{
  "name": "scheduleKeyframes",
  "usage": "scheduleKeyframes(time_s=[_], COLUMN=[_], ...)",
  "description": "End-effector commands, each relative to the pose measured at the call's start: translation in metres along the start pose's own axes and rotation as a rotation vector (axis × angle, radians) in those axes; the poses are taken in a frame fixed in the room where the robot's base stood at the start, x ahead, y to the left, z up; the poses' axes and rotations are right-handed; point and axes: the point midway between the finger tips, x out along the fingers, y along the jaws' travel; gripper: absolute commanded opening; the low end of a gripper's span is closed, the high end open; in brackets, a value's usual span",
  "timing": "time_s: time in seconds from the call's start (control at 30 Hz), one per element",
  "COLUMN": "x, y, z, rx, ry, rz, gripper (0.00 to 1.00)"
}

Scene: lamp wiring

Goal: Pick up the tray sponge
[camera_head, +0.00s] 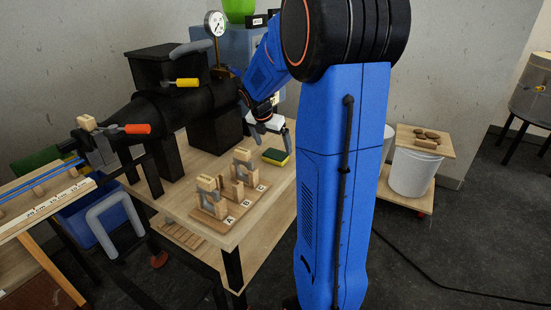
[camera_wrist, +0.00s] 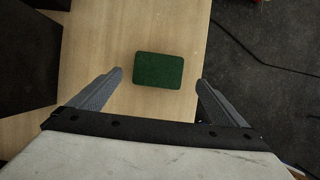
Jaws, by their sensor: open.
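The sponge (camera_head: 276,157) lies flat on the wooden table, green on top with a yellow lower layer. In the wrist view only its dark green top (camera_wrist: 159,70) shows, lying between the lines of the two fingers and a little ahead of their tips. My gripper (camera_head: 272,135) is open and empty, above the table at the sponge. In the wrist view the open fingers (camera_wrist: 159,76) stand apart to the left and right of the sponge. I see no contact between fingers and sponge. No tray shows under the sponge.
A large black machine (camera_head: 170,105) stands on the left. A white bucket (camera_head: 412,172) is at right. Bare table surrounds the sponge.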

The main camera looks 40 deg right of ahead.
Motion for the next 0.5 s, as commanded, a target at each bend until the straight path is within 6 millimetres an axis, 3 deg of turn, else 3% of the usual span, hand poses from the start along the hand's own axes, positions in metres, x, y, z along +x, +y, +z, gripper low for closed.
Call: scheduleKeyframes(time_s=[0.17, 0.5], x=[0.009, 0.051], y=[0.001, 0.003], z=[0.0, -0.001], rx=[0.0, 0.001], ry=[0.001, 0.001], rz=[-0.001, -0.002], gripper=[0.96, 0.96])
